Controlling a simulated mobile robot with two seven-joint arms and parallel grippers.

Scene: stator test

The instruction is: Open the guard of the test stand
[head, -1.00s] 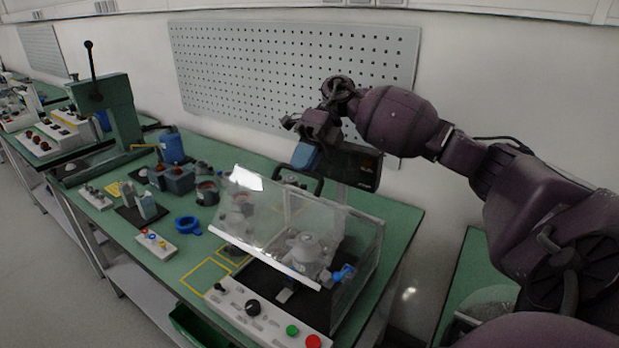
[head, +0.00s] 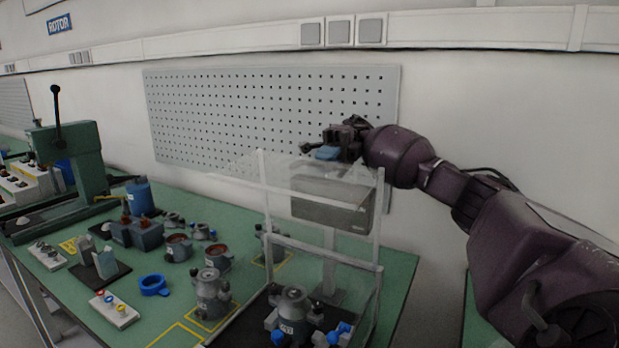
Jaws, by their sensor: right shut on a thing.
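The test stand's clear guard (head: 320,189) is raised, its pale-edged panels standing over the right part of the bench. A grey motor part (head: 291,306) with blue pieces sits on the stand's dark base below it. My right gripper (head: 327,152) is at the guard's upper edge, in front of the pegboard. It is shut on the guard there; the exact grip is small and partly hidden by the fingers and a blue piece. A dark grey box (head: 335,208) shows through the clear panels. My left gripper is out of view.
A pegboard (head: 260,105) hangs on the wall behind.

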